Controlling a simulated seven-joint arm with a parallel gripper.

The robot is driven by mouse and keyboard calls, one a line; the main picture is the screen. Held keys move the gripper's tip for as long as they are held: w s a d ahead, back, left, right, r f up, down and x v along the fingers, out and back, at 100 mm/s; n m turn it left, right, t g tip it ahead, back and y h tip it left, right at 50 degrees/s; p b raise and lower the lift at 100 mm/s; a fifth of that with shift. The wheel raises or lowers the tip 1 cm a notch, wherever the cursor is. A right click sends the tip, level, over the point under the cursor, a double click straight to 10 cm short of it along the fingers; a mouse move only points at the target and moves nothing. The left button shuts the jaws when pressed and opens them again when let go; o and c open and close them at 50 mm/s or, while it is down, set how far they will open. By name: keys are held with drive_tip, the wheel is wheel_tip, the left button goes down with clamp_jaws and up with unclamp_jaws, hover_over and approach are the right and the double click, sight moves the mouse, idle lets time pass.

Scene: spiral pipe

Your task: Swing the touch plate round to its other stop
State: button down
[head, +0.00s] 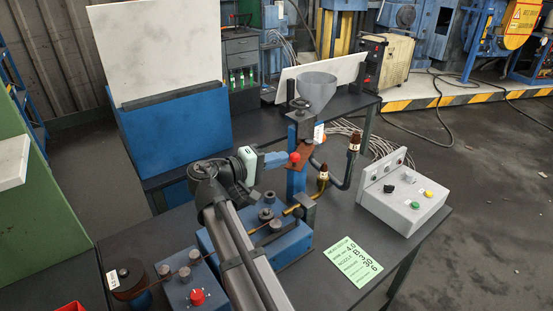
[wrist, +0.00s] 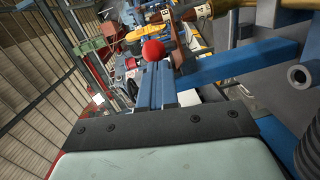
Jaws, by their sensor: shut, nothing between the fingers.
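A rust-brown plate (head: 304,145), which looks like the touch plate, sits on a blue post (head: 296,180) under a grey funnel (head: 316,88) in the head view. A red ball knob (head: 294,157) shows at its near side. My gripper (head: 285,157) is shut and empty, with its blue fingers pointing right at the knob. In the wrist view the red knob (wrist: 153,50) shows just beyond the tips of my closed fingers (wrist: 157,68). I cannot tell whether they touch it. The plate's stops are too small to make out.
A dark curved pipe (head: 343,176) and a brown-capped fitting (head: 323,176) stand right of the post. A grey control box (head: 403,195) and a green card (head: 350,262) lie farther right. A blue block (head: 285,248) with rollers is below my gripper. A blue-framed white panel stands at the back left.

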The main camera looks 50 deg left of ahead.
sight(300, 166)
drive_tip(key=w+d+n+y, duration=0.1)
drive_tip(key=d+y, duration=0.1)
drive_tip(key=d+n+y, duration=0.1)
drive_tip(key=d+y, duration=0.1)
drive_tip(key=w+d+n+y, duration=0.1)
drive_tip(key=d+n+y, duration=0.1)
drive_tip(key=shift+w+g, duration=0.35)
drive_tip(key=shift+g, duration=0.05)
drive_tip(key=w+d, duration=0.5)
drive_tip(key=w, duration=0.3)
drive_tip(key=shift+w+y, duration=0.3)
drive_tip(key=shift+w, duration=0.1)
drive_tip(key=v, duration=1.3)
drive_tip(key=shift+s, duration=0.4)
